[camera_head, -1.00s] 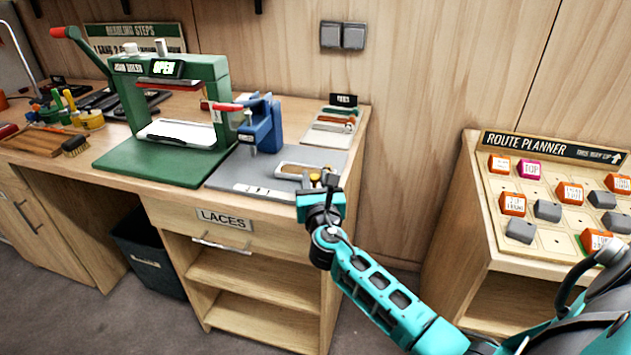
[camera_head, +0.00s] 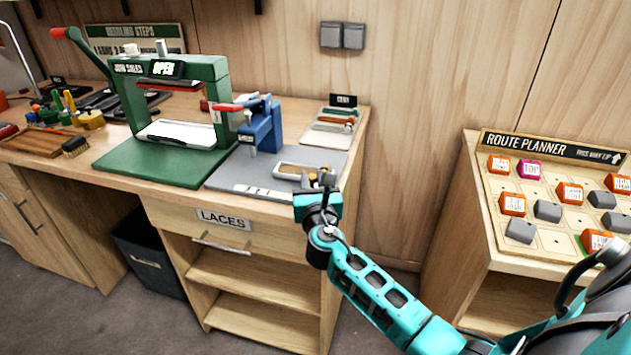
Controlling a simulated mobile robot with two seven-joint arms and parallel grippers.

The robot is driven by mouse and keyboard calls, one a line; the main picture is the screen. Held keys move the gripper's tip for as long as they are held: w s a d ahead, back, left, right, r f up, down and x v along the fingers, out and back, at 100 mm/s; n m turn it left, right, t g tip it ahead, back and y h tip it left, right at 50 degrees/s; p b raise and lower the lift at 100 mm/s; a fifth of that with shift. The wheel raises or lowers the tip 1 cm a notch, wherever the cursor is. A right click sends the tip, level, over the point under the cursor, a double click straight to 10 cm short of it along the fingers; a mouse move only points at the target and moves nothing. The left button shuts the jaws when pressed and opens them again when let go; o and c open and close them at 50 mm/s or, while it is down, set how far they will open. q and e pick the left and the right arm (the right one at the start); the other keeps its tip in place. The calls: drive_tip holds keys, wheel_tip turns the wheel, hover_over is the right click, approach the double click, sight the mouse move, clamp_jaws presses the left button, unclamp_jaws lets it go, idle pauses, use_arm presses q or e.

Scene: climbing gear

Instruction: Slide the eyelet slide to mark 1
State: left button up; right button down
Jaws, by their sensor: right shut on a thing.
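The blue eyelet press (camera_head: 262,125) stands on a grey mat on the bench. To its lower right lies the eyelet slide (camera_head: 286,170), a pale frame with a brass-coloured part at its right end. A white strip with small marks (camera_head: 262,191) runs along the mat's front edge; the marks are too small to read. My right gripper (camera_head: 327,180) is at the right end of the slide, shut on it. Its fingers and wrist hide that end and the exact grip. My left gripper is not in view.
A green sole press (camera_head: 215,70) with an "OPEN" sign stands left of the mat. A small rack of samples (camera_head: 330,128) lies behind the slide. The route planner board (camera_head: 550,190) stands on a separate cabinet at right, near my right arm.

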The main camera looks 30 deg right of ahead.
sight(274, 188)
drive_tip(key=w+a+b, duration=0.1)
drive_tip(key=w+a, duration=0.5)
drive_tip(key=w, duration=0.1)
drive_tip(key=shift+w+a+b, duration=0.1)
drive_tip(key=shift+b, duration=0.25)
drive_tip(key=c, duration=1.3)
unclamp_jaws()
drive_tip(key=shift+o, duration=0.3)
drive_tip(key=p+v, duration=0.1)
drive_tip(key=v, duration=1.2)
